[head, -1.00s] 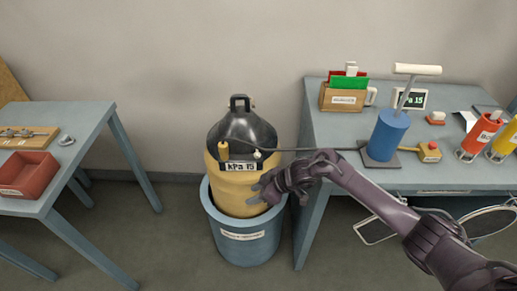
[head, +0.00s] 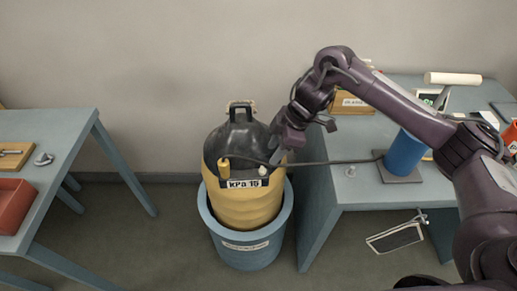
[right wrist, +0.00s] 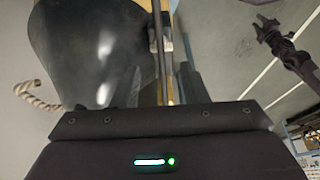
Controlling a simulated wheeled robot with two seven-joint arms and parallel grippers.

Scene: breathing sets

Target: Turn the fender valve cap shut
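The fender (head: 246,205) is a yellow bag with a black top and handle, upright in a blue tub; its label reads "kPa 15". A small white knob, apparently the valve cap (head: 263,171), sits above the label's right end. A yellow hose fitting (head: 224,165) sits at its left. My right gripper (head: 277,155) is just above and right of the white knob, pointing down, apparently not touching it. In the right wrist view its fingers (right wrist: 162,88) are apart, with the hose and yellow fender behind. A dark arm, probably my left (right wrist: 285,45), shows at upper right; its fingers are unclear.
The dark hose (head: 330,162) runs from the fender to the blue pump (head: 404,152) on the right table (head: 350,195). My right arm covers much of that table. The left table (head: 60,140) holds a red tray (head: 12,205). Floor between left table and tub is clear.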

